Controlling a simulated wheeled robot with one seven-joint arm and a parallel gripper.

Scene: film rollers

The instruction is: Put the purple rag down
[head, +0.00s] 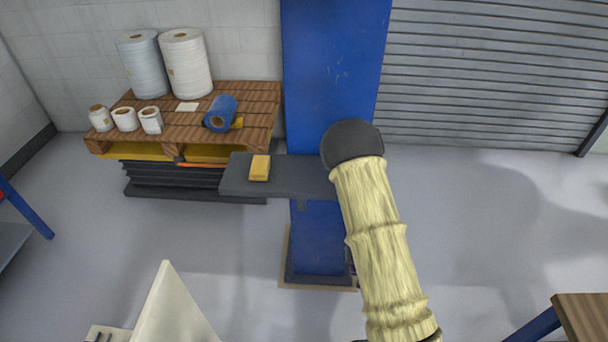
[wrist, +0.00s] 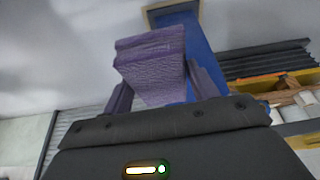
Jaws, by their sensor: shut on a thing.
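The purple rag (wrist: 152,68) is a folded, textured block in the wrist view. My gripper (wrist: 155,88) is shut on it, with one finger on each side. The rag is held clear in the air in front of the blue column, with grey floor behind it. In the head view my yellowish sleeved arm crosses the right of the middle, and neither the gripper nor the rag can be made out there.
A dark grey shelf (head: 300,176) juts from the blue column (head: 333,60), with a yellow block (head: 260,168) on its left part. A wooden pallet (head: 190,125) with several rolls stands at the left. A wooden tabletop (head: 585,318) shows at lower right.

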